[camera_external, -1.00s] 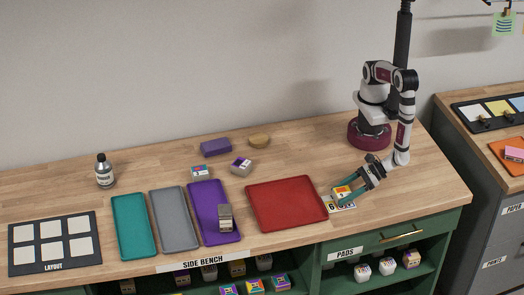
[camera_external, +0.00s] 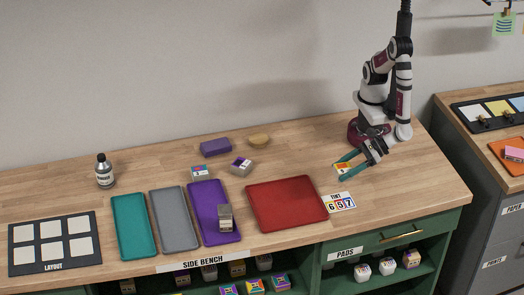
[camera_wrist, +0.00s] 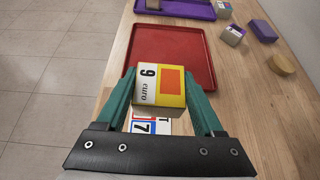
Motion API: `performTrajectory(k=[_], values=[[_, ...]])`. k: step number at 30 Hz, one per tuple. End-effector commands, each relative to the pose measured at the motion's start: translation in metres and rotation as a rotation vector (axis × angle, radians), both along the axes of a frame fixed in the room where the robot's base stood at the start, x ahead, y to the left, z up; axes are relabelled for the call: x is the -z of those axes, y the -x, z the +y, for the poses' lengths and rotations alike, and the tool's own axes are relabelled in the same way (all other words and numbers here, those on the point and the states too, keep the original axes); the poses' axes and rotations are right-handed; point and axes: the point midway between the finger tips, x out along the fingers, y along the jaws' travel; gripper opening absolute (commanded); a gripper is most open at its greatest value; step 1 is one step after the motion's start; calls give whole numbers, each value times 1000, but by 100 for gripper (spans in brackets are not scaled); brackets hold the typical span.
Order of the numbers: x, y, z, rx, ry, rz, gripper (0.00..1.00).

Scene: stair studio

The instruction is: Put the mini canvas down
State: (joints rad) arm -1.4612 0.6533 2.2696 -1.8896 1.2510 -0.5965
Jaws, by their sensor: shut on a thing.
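The mini canvas (camera_external: 342,167) is a small block with a yellow printed face. In the wrist view the mini canvas (camera_wrist: 172,82) shows an orange-red rectangle, and a white strip reading "9 euro". My gripper (camera_external: 350,166) has teal fingers and is shut on it, one finger on each side. In the wrist view my gripper (camera_wrist: 160,88) holds it in front of the palm, with a white number card partly hidden below. It is held above the right part of the bench, behind the number card.
The number card (camera_external: 340,202) lies beside the red tray (camera_external: 286,203). Purple (camera_external: 205,195), grey (camera_external: 174,219) and teal (camera_external: 134,225) trays lie further left. A purple block (camera_external: 216,147), a yellowish oval item (camera_external: 259,141) and small boxes stand behind. Bare wood (camera_external: 420,195) is right.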

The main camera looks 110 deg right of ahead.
Motion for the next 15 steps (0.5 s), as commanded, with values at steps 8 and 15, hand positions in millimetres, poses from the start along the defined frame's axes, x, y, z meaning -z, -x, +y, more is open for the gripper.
performTrajectory(k=[8, 15], values=[[8, -72, -76, 289, 2, 1, 15], [17, -125, -190, 634, 2, 1, 15]])
